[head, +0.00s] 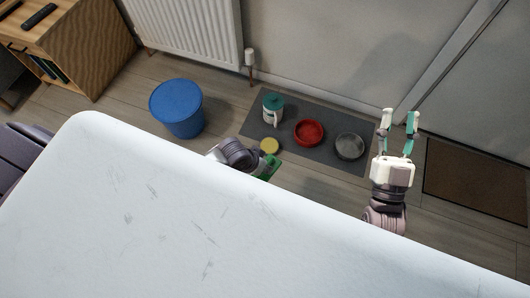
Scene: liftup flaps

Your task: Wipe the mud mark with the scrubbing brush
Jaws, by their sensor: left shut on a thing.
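My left gripper (262,164) is partly hidden behind its own wrist and the white surface in front. It is shut on a green thing (269,168), which looks like the scrubbing brush; only a small part shows. My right gripper (400,121) is open and empty, its two fingers apart and pointing to the top of the picture, between the grey mat and the brown doormat. I see no mud mark in this view.
A large white surface (130,215) hides the lower view. A grey mat (325,128) carries a teal-lidded container (273,107), a red bowl (309,132) and a grey bowl (350,146). A yellow round thing (270,145), blue bin (177,108), radiator (190,30) and doormat (475,180) are also near.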

